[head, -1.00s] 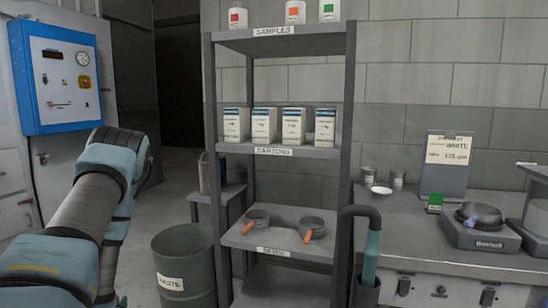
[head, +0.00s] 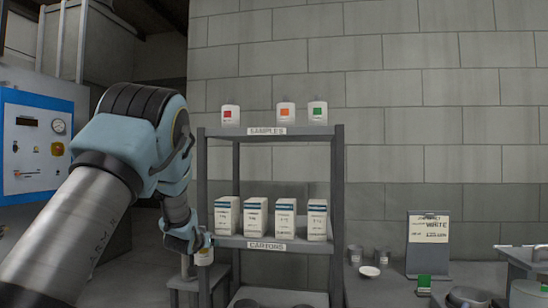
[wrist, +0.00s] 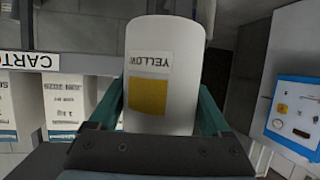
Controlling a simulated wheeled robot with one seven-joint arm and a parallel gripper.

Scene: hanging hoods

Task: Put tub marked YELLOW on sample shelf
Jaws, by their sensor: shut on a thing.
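The tub marked YELLOW (wrist: 183,62) is white, with a yellow square and a label that appears upside down in the wrist view. My gripper (wrist: 160,108) is shut on it, one finger on each side. In the head view the tub (head: 204,257) shows small under my wrist, at the left post of the rack, about level with the carton shelf. The sample shelf (head: 305,131) is the rack's top board, above my gripper. It holds white tubs with red (head: 231,116), orange (head: 286,113) and green (head: 317,113) squares, with a gap between red and orange.
Several cartons (head: 255,217) stand on the carton shelf (head: 300,246) below. The rack's left post (head: 202,180) is close to my wrist. A blue control panel (head: 35,143) is at left. A worktop with a sign (head: 428,243) and small cups is at right.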

